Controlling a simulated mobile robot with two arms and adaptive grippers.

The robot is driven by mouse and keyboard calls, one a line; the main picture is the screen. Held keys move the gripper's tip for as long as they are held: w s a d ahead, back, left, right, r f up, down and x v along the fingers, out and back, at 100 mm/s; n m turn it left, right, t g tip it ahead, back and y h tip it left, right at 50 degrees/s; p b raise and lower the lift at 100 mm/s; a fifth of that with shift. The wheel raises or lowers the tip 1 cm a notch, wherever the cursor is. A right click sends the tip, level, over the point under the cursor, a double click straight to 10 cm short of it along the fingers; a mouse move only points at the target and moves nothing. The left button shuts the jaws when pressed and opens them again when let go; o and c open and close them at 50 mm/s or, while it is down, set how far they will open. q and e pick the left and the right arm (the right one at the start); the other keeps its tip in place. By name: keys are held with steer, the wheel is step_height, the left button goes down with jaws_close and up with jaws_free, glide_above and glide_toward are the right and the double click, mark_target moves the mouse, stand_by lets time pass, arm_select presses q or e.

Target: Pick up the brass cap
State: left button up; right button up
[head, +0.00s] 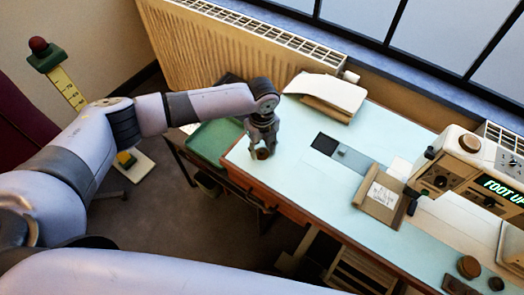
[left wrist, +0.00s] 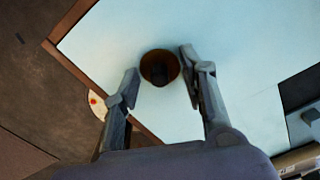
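The brass cap (left wrist: 160,66) is a round brown piece with a dark hollow middle, near the corner of the pale blue table top (left wrist: 245,45). In the left wrist view it is between the two fingertips of my left gripper (left wrist: 160,70), with a narrow gap visible on each side. In the head view my left gripper (head: 262,148) points down over the table's left end, and a small part of the cap (head: 262,154) shows between its fingers. The gripper looks open around the cap. My right gripper is not in view.
A sewing machine (head: 480,165) stands at the right with round brown pieces (head: 469,266) in front of it. A brown card holder (head: 382,195) lies mid-table. A green tray (head: 213,140) sits left of the table edge.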

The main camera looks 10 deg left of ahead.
arm_select(q)
jaws_close()
stand_by(0.4)
steer(key=shift+r, duration=0.1)
